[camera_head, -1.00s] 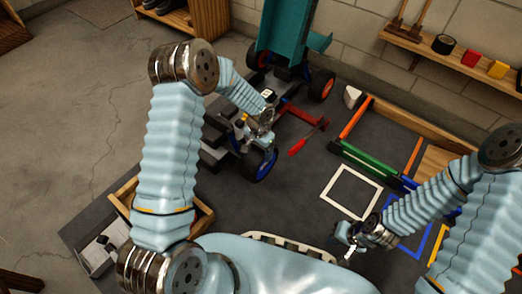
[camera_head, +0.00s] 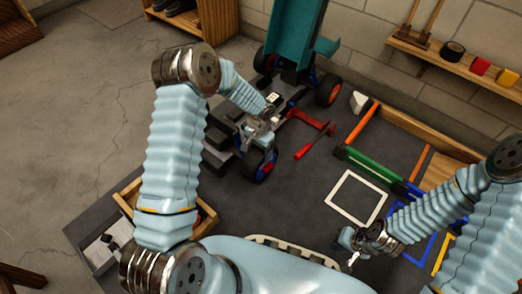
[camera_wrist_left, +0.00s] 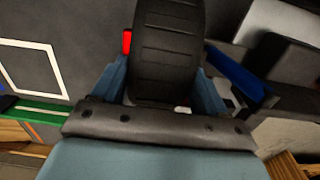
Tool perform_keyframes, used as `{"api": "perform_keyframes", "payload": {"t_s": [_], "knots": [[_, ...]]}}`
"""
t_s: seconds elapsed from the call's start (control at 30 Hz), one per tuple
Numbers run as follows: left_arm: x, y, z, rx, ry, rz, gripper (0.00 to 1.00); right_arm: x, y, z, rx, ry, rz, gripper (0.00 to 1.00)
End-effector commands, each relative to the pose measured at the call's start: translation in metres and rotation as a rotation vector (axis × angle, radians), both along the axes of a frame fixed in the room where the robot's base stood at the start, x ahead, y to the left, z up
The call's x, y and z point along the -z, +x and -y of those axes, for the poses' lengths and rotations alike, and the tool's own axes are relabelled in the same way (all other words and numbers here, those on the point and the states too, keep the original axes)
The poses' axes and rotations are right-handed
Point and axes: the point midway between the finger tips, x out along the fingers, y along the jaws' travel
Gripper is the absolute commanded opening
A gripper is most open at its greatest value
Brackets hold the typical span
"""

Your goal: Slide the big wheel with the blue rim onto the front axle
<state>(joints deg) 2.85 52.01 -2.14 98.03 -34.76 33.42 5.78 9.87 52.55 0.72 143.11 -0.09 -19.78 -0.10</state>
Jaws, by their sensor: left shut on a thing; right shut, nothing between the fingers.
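The big wheel with the blue rim (camera_head: 262,164) is at the near end of the car in the head view. In the left wrist view its black tyre (camera_wrist_left: 167,50) stands between my fingers. My left gripper (camera_head: 263,140) is shut on it; the fingers (camera_wrist_left: 167,90) press on both sides of the tyre. The car (camera_head: 222,137) has a dark chassis and a teal body part (camera_head: 290,35) at the back. The wheel is close beside the chassis; the front axle is hidden, so I cannot tell whether they touch. My right gripper (camera_head: 349,250) is shut and empty above the mat.
A red tool (camera_head: 314,141) lies right of the car. A white square outline (camera_head: 356,197) and a green bar (camera_head: 367,165) are on the mat to the right. A wooden tray (camera_head: 207,217) is at the lower left.

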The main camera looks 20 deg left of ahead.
Motion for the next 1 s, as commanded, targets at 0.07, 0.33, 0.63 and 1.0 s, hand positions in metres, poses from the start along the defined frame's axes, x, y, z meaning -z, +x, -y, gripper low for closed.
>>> {"api": "perform_keyframes", "payload": {"t_s": [0.07, 0.33, 0.63, 1.0], "knots": [[-0.001, 0.001, -0.002, 0.000, 0.000, 0.001, 0.18, 0.000, 0.000, 0.000, 0.000, 0.000, 0.000, 0.00], [0.000, 0.002, -0.005, 0.001, 0.000, 0.001, 0.90, 0.000, 0.000, 0.000, 0.000, 0.000, 0.000, 0.00], [0.000, 0.001, -0.005, 0.000, 0.000, -0.001, 1.00, 0.000, 0.000, 0.000, 0.001, 0.000, 0.002, 0.00], [-0.070, 0.003, -0.005, 0.000, 0.001, 0.004, 1.00, -0.016, 0.000, 0.000, -0.001, 0.000, -0.002, 0.00]]}}
